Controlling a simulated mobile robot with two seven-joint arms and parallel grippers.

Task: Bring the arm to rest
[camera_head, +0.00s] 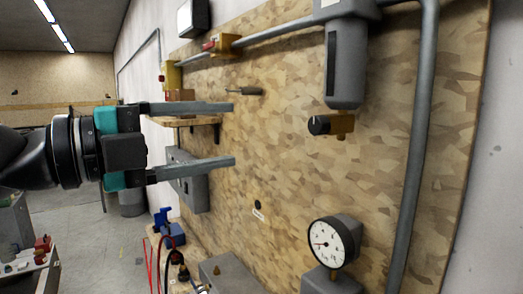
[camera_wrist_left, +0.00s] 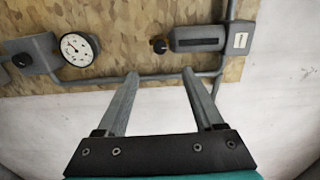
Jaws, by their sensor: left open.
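My left gripper (camera_head: 234,134) reaches in from the left in the head view, with its two long grey fingers spread apart and nothing between them. It is held in the air in front of the wooden panel (camera_head: 285,150). In the left wrist view the fingers of the left gripper (camera_wrist_left: 160,74) are also apart and empty, pointing toward the panel (camera_wrist_left: 120,62) and its pipe. My right gripper does not show in either view.
The panel carries a round gauge (camera_head: 334,243), a black knob (camera_head: 319,125), a grey cylinder (camera_head: 346,62) and a grey pipe (camera_head: 424,130). A small wooden shelf (camera_head: 186,121) juts out behind the fingers. Open floor (camera_head: 100,240) lies at the left.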

